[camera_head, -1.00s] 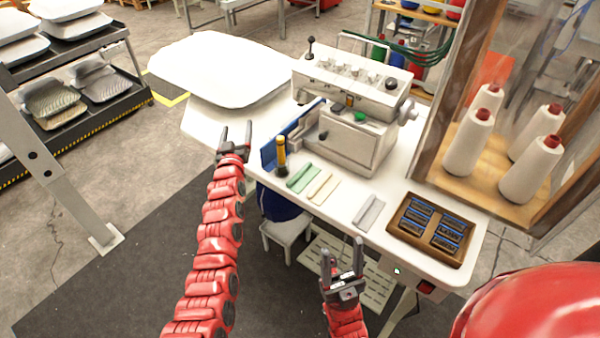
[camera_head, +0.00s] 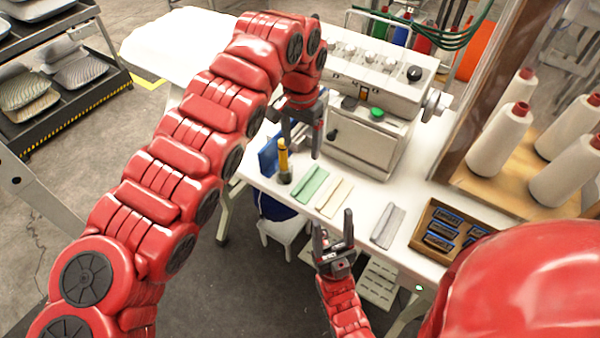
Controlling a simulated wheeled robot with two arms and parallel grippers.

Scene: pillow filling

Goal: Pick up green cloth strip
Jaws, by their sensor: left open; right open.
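The green cloth strip (camera_head: 310,184) lies flat on the white table, just right of a small dark holder with a yellow-handled tool (camera_head: 283,162). My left gripper (camera_head: 302,148) is open, pointing down above the table, just behind and above the green strip. It is apart from the strip and holds nothing. My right gripper (camera_head: 334,228) is open and empty, pointing up in front of the table's near edge, below the cream strip. The green strip is in full view.
A cream strip (camera_head: 334,197) and a grey strip (camera_head: 388,226) lie to the right of the green one. A sewing machine (camera_head: 370,130) stands behind. A wooden tray (camera_head: 419,236) and thread cones (camera_head: 498,138) are at right. A blue panel (camera_head: 268,158) stands at left.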

